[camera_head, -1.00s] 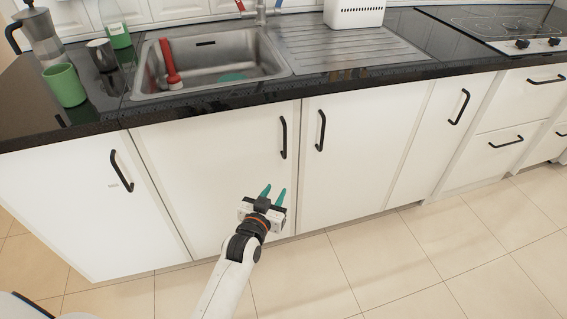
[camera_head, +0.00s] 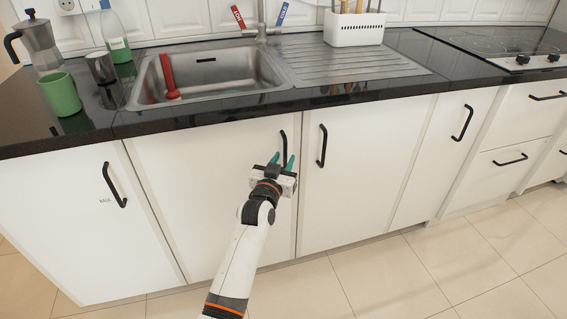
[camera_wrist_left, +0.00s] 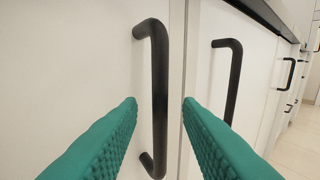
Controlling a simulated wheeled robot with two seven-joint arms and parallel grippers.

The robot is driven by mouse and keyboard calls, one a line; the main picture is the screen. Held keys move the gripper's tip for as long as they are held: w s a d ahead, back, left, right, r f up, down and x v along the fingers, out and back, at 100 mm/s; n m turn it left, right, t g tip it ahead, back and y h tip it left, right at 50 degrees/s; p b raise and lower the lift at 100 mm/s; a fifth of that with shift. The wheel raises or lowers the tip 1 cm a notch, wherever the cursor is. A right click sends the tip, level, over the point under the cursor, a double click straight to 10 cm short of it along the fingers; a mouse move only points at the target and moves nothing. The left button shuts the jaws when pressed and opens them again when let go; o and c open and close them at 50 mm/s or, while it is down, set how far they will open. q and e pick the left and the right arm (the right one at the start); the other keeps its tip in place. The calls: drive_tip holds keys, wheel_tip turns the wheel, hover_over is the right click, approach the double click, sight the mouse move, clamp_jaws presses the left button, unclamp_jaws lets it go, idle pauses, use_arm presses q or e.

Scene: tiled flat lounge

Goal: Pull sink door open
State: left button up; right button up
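The white sink door (camera_head: 200,190) is shut under the sink (camera_head: 205,75). Its black vertical bar handle (camera_head: 284,138) is near its right edge; my gripper covers the lower part in the head view. My left gripper (camera_head: 282,160) is open in front of this handle, with green ridged fingers. In the left wrist view the handle (camera_wrist_left: 160,90) stands upright between the two spread fingertips of the gripper (camera_wrist_left: 160,104), with gaps on both sides. I cannot tell whether the tips reach past the bar. My right gripper is not in view.
The neighbouring door (camera_head: 365,165) has its own handle (camera_head: 322,146) close on the right. The black countertop edge (camera_head: 240,108) overhangs above. A green mug (camera_head: 62,94) and a moka pot (camera_head: 38,46) stand on the counter at left. The tiled floor (camera_head: 400,270) in front is clear.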

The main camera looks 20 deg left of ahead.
use_arm(q)
drive_tip(key=shift+w, duration=0.4)
drive_tip(key=shift+c, duration=0.5)
clamp_jaws()
drive_tip(key=shift+s, duration=0.1)
